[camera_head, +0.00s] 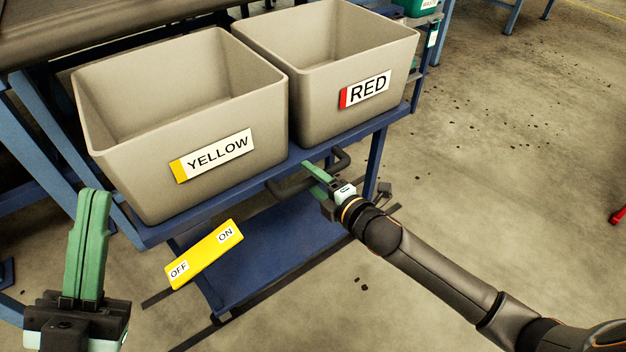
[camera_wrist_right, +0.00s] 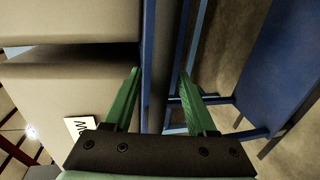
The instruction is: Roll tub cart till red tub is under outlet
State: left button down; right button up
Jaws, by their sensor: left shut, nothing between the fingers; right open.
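The blue tub cart (camera_head: 398,116) carries two grey tubs. The tub labelled RED (camera_head: 310,112) stands on the right, and the tub labelled YELLOW (camera_head: 150,190) stands on the left. Both look empty. A dark handle bar (camera_head: 341,163) sticks out from the cart's front edge. My right gripper (camera_head: 318,172) is at the handle, its open fingers either side of the dark bar (camera_wrist_right: 160,60) in the right wrist view; contact cannot be told. My left gripper (camera_head: 94,195) is shut and empty, pointing up at lower left, apart from the cart. I cannot make out the outlet.
A yellow ON/OFF bar (camera_head: 206,253) sits in front of the cart's lower blue shelf (camera_head: 275,250). Dark machinery on blue legs (camera_head: 35,130) stands at left. A green bin (camera_head: 416,7) is at the back. Dark strips run along the floor; open floor (camera_head: 500,150) lies right.

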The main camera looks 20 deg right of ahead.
grip_shut()
dwell(0.4)
dwell(1.0)
